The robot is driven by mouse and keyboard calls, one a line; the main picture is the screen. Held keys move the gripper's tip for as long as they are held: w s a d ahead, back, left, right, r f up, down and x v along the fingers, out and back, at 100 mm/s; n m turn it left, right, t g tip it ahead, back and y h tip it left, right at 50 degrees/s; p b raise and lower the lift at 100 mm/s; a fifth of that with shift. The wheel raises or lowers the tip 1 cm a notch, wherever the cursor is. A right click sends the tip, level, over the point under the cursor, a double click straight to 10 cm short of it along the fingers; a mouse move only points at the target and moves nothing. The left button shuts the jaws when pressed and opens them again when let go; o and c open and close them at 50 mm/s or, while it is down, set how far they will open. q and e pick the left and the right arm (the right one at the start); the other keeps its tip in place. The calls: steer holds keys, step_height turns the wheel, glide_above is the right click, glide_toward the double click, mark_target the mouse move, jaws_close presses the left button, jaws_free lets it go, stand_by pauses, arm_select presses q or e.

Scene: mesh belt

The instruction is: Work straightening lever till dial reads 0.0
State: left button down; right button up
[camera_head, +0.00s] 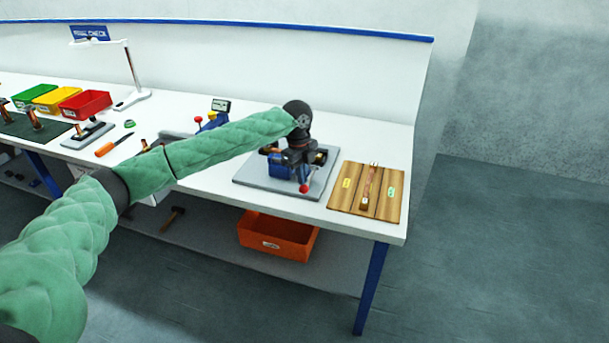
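My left arm reaches across the table from the left, and its black gripper (302,172) points down over a blue fixture (279,166) on a grey plate (258,185). A lever's red ball knob (304,188) shows just below the fingers. Whether they touch or grip the lever is too small to tell, and the gripper hides much of the fixture. A small dark-framed display (221,106) stands behind my forearm, its reading too small to make out. Near it is another blue device (211,122) with a red knob (198,120). My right gripper is not in view.
A wooden board (381,206) with a copper-coloured piece (367,186) lies right of the plate, near the table's right edge. Green, yellow and red bins (85,104) stand at left, with an orange-handled tool (105,149) nearby. An orange crate (276,237) sits on the lower shelf.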

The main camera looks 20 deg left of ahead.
arm_select(q)
steer(key=shift+f, duration=0.15)
steer(key=shift+a, duration=0.15)
steer(key=shift+w+a+r+p, duration=0.25)
steer(key=shift+w+a+p, duration=0.15)
steer(key=shift+a, duration=0.2)
steer(key=shift+w+a+r+p, duration=0.3)
steer(key=shift+a+p, duration=0.2)
steer(key=shift+a, duration=0.1)
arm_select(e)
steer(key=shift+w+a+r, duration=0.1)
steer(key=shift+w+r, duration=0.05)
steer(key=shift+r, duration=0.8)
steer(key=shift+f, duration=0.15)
